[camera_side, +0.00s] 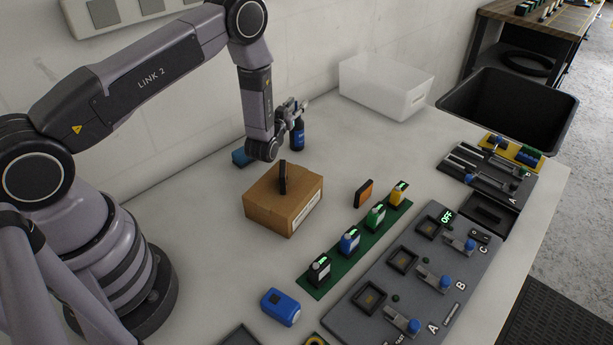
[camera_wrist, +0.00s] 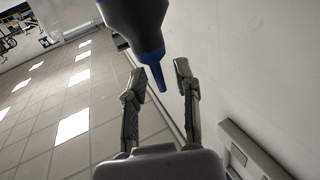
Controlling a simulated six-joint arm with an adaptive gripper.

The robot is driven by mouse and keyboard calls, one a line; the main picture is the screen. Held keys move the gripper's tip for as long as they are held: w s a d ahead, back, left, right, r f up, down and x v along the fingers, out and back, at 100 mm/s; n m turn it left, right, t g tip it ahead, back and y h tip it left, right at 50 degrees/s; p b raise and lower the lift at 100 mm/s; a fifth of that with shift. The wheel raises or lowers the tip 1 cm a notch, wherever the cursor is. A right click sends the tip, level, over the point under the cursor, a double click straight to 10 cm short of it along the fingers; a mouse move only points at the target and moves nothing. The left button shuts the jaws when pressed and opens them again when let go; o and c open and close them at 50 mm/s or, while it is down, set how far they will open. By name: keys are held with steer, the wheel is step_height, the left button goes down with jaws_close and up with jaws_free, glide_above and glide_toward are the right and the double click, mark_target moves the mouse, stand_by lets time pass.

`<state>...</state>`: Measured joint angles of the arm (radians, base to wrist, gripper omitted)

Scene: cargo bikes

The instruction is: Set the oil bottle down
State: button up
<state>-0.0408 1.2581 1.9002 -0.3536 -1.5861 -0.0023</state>
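The oil bottle (camera_side: 298,136) is dark blue and looks upright at the back of the bench, near the wall; its base appears to be on the bench top. In the wrist view the bottle (camera_wrist: 137,22) shows at the top edge, partly cut off, with its blue tapered nozzle pointing down the picture. My gripper (camera_side: 294,107) is beside the bottle's upper end. In the wrist view my gripper's (camera_wrist: 160,72) two fingers stand apart, with the nozzle tip between them and visible gaps either side. I see no finger pressing on the bottle.
A cardboard box (camera_side: 268,211) with a dark upright piece stands in front. A blue item (camera_side: 240,157) lies left of my wrist. A white bin (camera_side: 372,93) stands back right.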

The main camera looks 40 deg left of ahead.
steer(key=shift+r, duration=0.2)
steer(key=v, duration=1.2)
